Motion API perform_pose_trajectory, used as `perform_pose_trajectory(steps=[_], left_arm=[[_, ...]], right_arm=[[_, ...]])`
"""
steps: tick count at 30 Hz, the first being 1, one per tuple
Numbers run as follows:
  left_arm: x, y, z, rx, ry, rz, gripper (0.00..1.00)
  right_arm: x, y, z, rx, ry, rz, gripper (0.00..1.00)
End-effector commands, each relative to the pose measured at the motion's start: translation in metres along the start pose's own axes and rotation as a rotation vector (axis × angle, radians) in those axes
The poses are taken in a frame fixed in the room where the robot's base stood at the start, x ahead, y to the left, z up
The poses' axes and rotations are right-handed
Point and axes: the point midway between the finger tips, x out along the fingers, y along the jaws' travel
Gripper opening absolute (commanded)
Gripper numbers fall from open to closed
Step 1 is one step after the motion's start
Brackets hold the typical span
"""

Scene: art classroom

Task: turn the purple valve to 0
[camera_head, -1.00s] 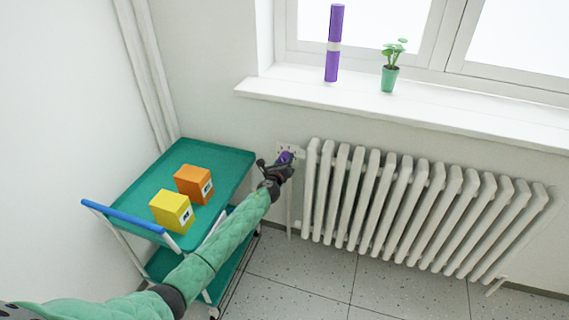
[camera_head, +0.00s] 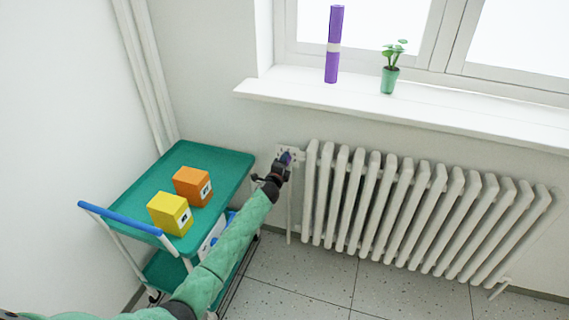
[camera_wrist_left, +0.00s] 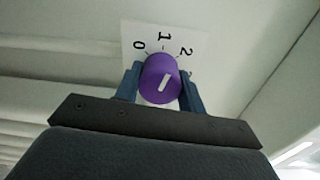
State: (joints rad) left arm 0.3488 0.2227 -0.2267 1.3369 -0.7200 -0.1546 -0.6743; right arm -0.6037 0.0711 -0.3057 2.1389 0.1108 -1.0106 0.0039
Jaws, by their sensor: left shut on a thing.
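The purple valve (camera_wrist_left: 158,72) is a round knob with a white stripe, in front of a white plate (camera_wrist_left: 134,36) marked 0, 1 and 2, with another mark partly hidden by a finger. The stripe slants up toward the right, roughly toward the side of the 2; which end is the pointer I cannot tell. My left gripper (camera_wrist_left: 161,84) is shut on the valve, with one blue finger on each side. In the head view, the valve (camera_head: 286,156) is mostly hidden by my left gripper (camera_head: 281,164), left of the radiator. My right gripper is not in view.
The white radiator (camera_head: 421,215) stands just right of the valve, under the windowsill (camera_head: 430,117). A green cart (camera_head: 212,160) with a yellow box (camera_head: 167,214) and an orange box (camera_head: 190,187) is to the left. A purple tube (camera_head: 333,60) and potted plant (camera_head: 389,80) stand on the sill.

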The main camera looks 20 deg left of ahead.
Motion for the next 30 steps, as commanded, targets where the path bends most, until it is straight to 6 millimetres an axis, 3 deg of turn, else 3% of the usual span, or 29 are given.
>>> perform_pose_trajectory(steps=[8, 30], left_arm=[[0.000, 0.000, 0.001, -0.262, 0.002, 0.002, 0.17], [-0.001, 0.000, 0.002, -0.930, 0.013, 0.002, 0.17]], right_arm=[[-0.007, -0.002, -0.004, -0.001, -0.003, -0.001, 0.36], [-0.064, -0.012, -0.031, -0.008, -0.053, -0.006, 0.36]])
